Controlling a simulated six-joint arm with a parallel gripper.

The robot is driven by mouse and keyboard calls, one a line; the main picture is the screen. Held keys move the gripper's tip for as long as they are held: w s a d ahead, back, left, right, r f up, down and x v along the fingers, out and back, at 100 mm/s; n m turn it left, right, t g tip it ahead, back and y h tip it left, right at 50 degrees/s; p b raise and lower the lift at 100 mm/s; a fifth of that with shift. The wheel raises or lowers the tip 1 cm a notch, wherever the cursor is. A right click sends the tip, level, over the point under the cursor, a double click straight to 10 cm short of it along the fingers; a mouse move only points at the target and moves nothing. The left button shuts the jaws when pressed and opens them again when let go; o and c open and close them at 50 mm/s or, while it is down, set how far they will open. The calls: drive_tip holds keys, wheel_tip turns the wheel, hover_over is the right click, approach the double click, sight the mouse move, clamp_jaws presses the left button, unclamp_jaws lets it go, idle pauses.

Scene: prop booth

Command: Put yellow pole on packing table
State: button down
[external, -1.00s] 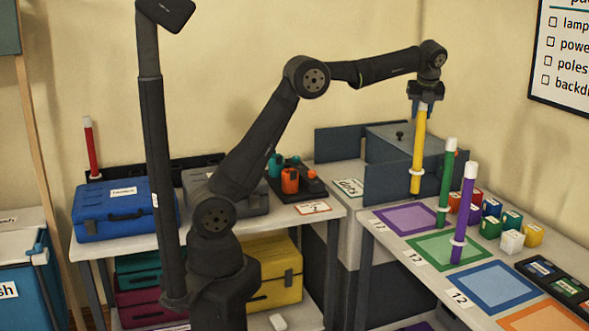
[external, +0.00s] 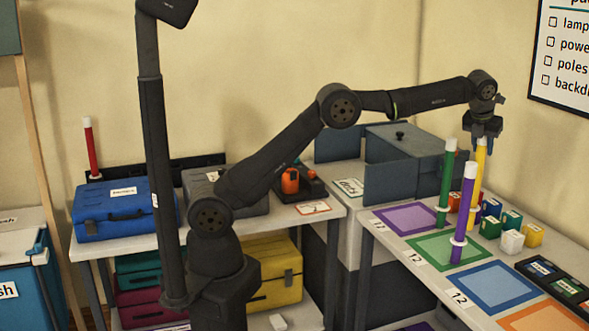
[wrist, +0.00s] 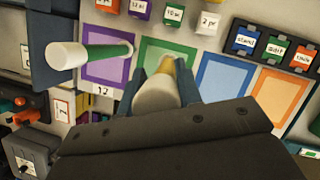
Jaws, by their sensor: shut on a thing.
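My gripper (external: 483,128) is shut on the upper end of the yellow pole (external: 481,160), which hangs roughly upright over the packing table (external: 436,274).
A green pole (external: 446,182) and a purple pole (external: 465,210) stand upright close by. Several small coloured boxes (external: 490,228) sit behind, and a black tray (external: 562,283) lies to the right. The blue square (external: 493,285) and orange square (external: 545,320) look empty.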

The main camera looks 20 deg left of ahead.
sight(478, 166)
drive_tip(key=shift+f, duration=3.15)
drive_tip(key=c, duration=1)
unclamp_jaws()
drive_tip(key=shift+f, duration=0.1)
drive_tip(key=v, duration=1.2)
drive_tip(key=shift+w, duration=0.1)
